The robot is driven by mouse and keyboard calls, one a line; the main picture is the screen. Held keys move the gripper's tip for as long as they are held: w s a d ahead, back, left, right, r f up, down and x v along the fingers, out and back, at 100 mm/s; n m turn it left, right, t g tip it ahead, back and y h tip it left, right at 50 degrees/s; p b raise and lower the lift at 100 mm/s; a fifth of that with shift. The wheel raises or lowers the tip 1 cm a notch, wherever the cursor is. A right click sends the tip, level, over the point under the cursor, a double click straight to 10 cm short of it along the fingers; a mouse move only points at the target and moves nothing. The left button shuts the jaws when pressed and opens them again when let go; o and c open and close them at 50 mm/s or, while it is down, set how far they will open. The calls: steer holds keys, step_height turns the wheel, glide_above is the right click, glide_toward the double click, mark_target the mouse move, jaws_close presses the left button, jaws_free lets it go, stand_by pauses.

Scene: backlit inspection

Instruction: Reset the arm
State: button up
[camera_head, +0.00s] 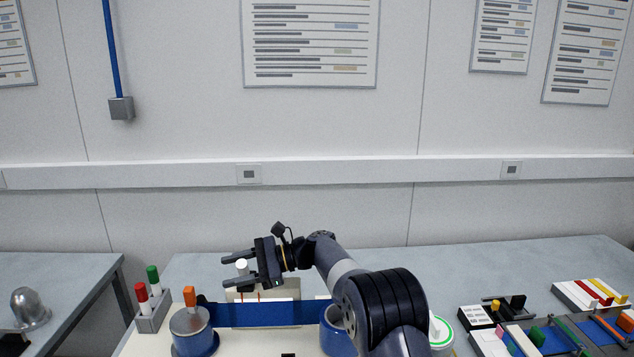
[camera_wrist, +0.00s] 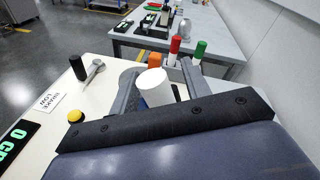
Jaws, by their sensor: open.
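My arm reaches up from the lower right in the head view, and my gripper (camera_head: 225,271) points left above the bench. Its two fingers are spread apart. In the wrist view my gripper (camera_wrist: 158,72) also shows its fingers apart. A white cylinder (camera_wrist: 153,88) appears between the fingers there; a white top (camera_head: 242,264) shows between them in the head view. I cannot tell whether it stands below, behind or between the fingers. No contact with it is visible, and its lower part is hidden.
A blue band (camera_head: 265,314) runs below my gripper. Trays with coloured parts (camera_head: 545,335) lie at right. The wall (camera_head: 330,130) behind carries charts.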

steer(key=shift+d+f, duration=0.1)
steer(key=shift+d, duration=0.15)
steer(key=b+v, duration=0.1)
steer(key=v, duration=0.9)
steer(key=shift+w+d, duration=0.1)
steer(key=shift+d, duration=0.25)
steer(key=x, duration=0.3)
steer(key=p+x, duration=0.1)
steer(key=x, duration=0.7)
steer(key=shift+a+r+p, duration=0.2)
steer(key=shift+r+p, duration=0.15)
steer(key=shift+w+d+m+p, duration=0.1)
steer(key=shift+w+m+p, duration=0.25)
steer(key=shift+m+p, duration=0.2)
steer(key=shift+w+m+g, duration=0.15)
steer(key=shift+m+g, duration=0.15)
steer(key=shift+m, duration=0.05)
